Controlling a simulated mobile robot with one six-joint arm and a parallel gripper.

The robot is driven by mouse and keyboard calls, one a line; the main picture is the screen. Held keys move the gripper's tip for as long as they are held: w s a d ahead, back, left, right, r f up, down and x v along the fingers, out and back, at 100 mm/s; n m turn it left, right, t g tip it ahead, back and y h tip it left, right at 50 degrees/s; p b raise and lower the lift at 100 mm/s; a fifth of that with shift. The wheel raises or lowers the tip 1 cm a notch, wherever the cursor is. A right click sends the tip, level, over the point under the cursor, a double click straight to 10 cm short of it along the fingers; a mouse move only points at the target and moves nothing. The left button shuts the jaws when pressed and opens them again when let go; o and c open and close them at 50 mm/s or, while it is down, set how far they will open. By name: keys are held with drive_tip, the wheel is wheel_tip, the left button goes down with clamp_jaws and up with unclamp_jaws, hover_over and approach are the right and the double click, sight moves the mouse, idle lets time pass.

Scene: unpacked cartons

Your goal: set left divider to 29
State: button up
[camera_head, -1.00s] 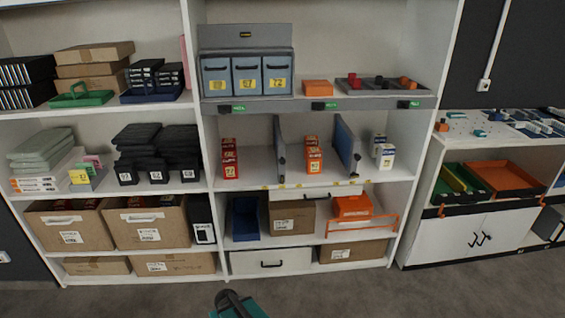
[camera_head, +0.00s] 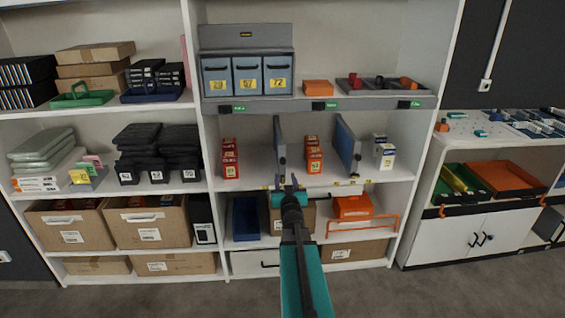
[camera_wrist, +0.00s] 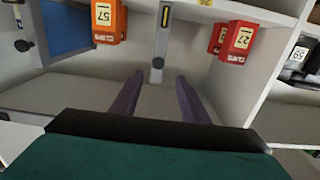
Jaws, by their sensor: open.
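The left divider (camera_head: 280,147) is a thin grey upright panel on the middle shelf, between red boxes (camera_head: 230,158) and orange boxes (camera_head: 314,155). In the wrist view its front edge (camera_wrist: 162,45) shows a dark slot with a yellow strip. My gripper (camera_head: 287,183) is at the shelf's front edge, just below the divider's foot in the picture. In the wrist view my gripper (camera_wrist: 157,98) has its two purple fingers apart, with nothing between them. The divider stands beyond the fingertips, roughly in line with the gap. The small shelf-edge marks are too small to read.
A second, blue-faced divider (camera_head: 347,147) stands to the right, with white boxes (camera_head: 385,155) beyond it. Below are a blue bin (camera_head: 245,218) and an orange box (camera_head: 352,206). The shelf floor between box groups is mostly bare.

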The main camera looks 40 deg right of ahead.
sight(283, 162)
drive_tip(key=shift+s+d+r, duration=0.1)
drive_tip(key=shift+d+r, duration=0.05)
drive_tip(key=shift+r, duration=0.1)
drive_tip(key=shift+p+x, duration=1.15)
drive_tip(key=shift+x, duration=5.75)
drive_tip(key=shift+r, duration=0.1)
clamp_jaws()
